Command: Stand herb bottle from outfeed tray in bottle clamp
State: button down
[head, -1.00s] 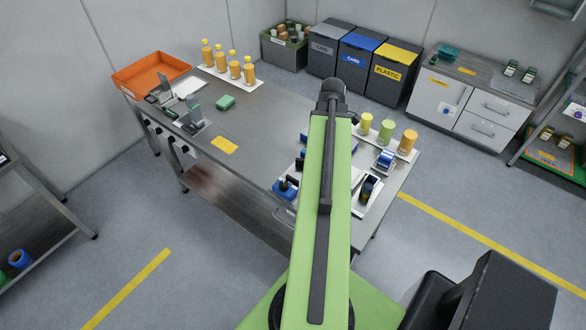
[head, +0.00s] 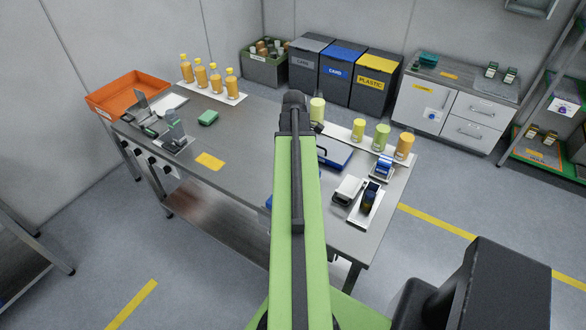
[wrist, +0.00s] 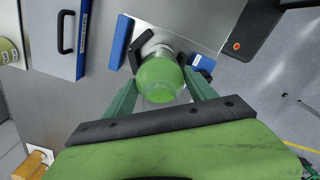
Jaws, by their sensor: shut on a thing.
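My gripper (wrist: 160,82) is shut on a green herb bottle (wrist: 158,72) in the wrist view, with a green finger on each side. The bottle is seen nearly from above, over or at the bottle clamp. Black clamp jaws (wrist: 136,55) and blue clamp parts (wrist: 121,42) show beside it. I cannot tell whether its base is seated or still above the clamp. In the head view my arm hides the gripper and most of the clamp. The white outfeed tray (head: 338,130) on the right of the bench carries several yellow, green and orange bottles (head: 382,137).
Orange bottles (head: 201,76) and an orange bin (head: 130,92) are at the far left.

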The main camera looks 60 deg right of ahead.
jog(key=shift+d+f, duration=0.1)
jog(key=shift+f, duration=0.85)
jog(key=shift+f+b, duration=0.15)
jog(key=shift+b, duration=0.25)
jog(key=shift+c, duration=1.4)
grip_release()
notch_tip(320, 180, up, 12)
jog(key=p, duration=1.2)
jog(key=shift+r, duration=0.25)
jog(key=shift+f, duration=0.1)
